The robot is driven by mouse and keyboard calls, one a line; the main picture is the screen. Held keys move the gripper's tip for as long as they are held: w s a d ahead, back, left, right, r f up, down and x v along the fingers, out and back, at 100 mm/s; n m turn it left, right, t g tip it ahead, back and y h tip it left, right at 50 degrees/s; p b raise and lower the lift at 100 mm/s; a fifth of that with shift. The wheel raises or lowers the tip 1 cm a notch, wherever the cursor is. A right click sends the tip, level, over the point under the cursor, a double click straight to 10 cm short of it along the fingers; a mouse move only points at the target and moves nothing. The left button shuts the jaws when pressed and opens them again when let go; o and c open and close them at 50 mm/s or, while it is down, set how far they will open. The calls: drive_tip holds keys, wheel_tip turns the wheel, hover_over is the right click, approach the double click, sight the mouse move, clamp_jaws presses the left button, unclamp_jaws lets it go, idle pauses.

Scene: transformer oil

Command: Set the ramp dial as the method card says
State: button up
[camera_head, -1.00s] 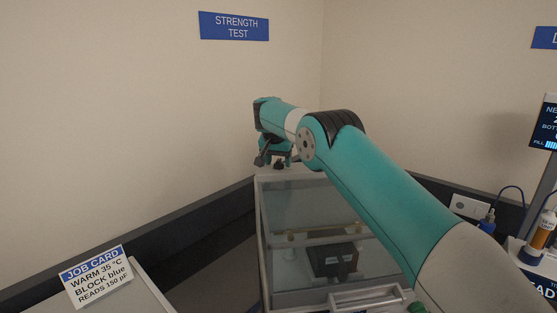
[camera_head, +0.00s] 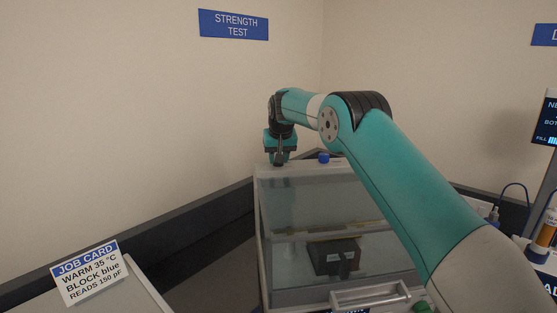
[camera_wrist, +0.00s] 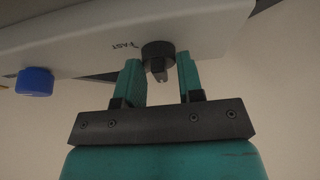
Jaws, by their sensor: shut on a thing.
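The black ramp dial (camera_wrist: 157,52) sits on a pale panel in the wrist view, beside a printed "FAST" label (camera_wrist: 127,46). A small pointed piece of it faces my gripper. My gripper (camera_wrist: 159,68) has its two teal fingers on either side of the dial and is shut on it. In the head view my gripper (camera_head: 279,160) points down at the top back edge of the glass-lidded cabinet (camera_head: 262,200), and hides the dial. No method card with a ramp setting is readable; the job card (camera_head: 91,272) reads "WARM 35 °C, BLOCK blue, READS 150 pF".
A blue knob (camera_head: 324,158) stands on the cabinet top right of my gripper; it also shows in the wrist view (camera_wrist: 35,81). A "STRENGTH TEST" sign (camera_head: 234,25) hangs on the wall. A dark block (camera_head: 334,257) sits inside the cabinet. A bottle stand is at far right.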

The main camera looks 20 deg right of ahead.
drive_tip(key=o, duration=0.9)
drive_tip(key=b+v, duration=0.1)
drive_tip(key=v, duration=1.6)
drive_tip(key=shift+s+r, duration=0.15)
drive_tip(key=shift+r, duration=0.05)
drive_tip(key=shift+a+f, duration=0.1)
drive_tip(key=shift+a, duration=0.05)
drive_tip(key=s+a+f+n+g+y+b, duration=0.1)
drive_tip(key=s+a+f+n+b, duration=0.2)
drive_tip(key=s, duration=1.2)
drive_tip(key=s+a+f+n+g+y+b, duration=0.1)
drive_tip(key=s+a+f+n+y+b, duration=0.1)
drive_tip(key=s+a+f, duration=0.7)
drive_tip(key=s+a+f+n+g+y+b, duration=0.2)
drive_tip(key=s+a+f+n+b, duration=0.2)
drive_tip(key=s, duration=1.6)
drive_tip(key=a+f+n, duration=0.1)
drive_tip(key=a+f, duration=0.2)
drive_tip(key=f, duration=0.3)
drive_tip(key=shift+s, duration=0.3)
